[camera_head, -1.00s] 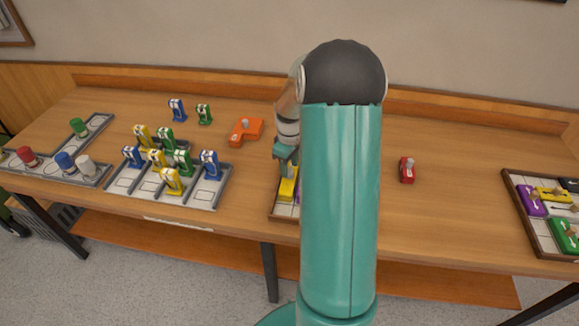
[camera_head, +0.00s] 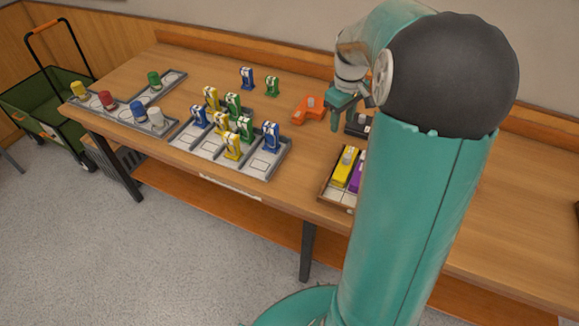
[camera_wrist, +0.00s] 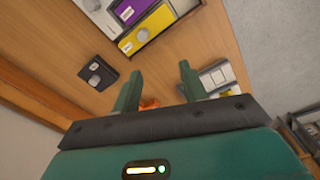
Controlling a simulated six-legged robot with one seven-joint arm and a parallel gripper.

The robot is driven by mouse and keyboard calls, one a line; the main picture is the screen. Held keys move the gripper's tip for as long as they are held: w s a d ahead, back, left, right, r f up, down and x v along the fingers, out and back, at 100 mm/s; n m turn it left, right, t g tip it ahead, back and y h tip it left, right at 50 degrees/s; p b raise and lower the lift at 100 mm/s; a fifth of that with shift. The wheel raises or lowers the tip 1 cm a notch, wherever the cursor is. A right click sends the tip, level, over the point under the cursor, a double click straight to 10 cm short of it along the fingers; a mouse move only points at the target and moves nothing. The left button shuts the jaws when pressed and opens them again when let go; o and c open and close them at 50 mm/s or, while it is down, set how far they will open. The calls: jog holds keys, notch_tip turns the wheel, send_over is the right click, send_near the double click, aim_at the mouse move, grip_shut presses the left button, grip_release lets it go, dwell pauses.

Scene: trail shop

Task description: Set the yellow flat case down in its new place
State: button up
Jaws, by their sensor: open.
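The yellow flat case (camera_head: 346,164) lies in a small wooden-rimmed tray (camera_head: 325,190) near the table's front edge, beside a purple flat case (camera_head: 357,178). In the wrist view the yellow case (camera_wrist: 162,20) with its grey knob lies flat next to the purple one (camera_wrist: 128,18). My gripper (camera_head: 343,122) is open and empty, above the table behind the tray and apart from the yellow case. Its two fingers (camera_wrist: 160,88) stand apart in the wrist view. My arm hides the right part of the tray in the head view.
An orange block (camera_head: 307,110) lies just left of my gripper; a black block (camera_head: 357,126) is close by it. A grey rack (camera_head: 205,150) of blue, yellow and green upright pieces stands left. Further left is a tray with coloured knobs (camera_head: 172,78). A green cart (camera_head: 45,100) stands on the floor.

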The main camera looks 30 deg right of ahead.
jog(key=s+a+r+t, duration=0.1)
jog(key=s+a+r, duration=0.15)
jog(key=a, duration=0.35)
jog(key=s+a+r+m+t, duration=0.1)
jog(key=s+a+r, duration=0.15)
jog(key=a, duration=0.25)
jog(key=s+a+r+t, duration=0.1)
jog(key=s+a+r, duration=0.1)
jog(key=a+r, duration=0.3)
jog(key=s+a+f+m+t, duration=0.1)
jog(key=s+a+t, duration=0.1)
jog(key=s+a, duration=0.7)
jog(key=shift+s+a+f+m, duration=0.2)
jog(key=shift+s+a+m, duration=0.2)
jog(key=shift+a, duration=0.35)
jog(key=shift+d, duration=0.15)
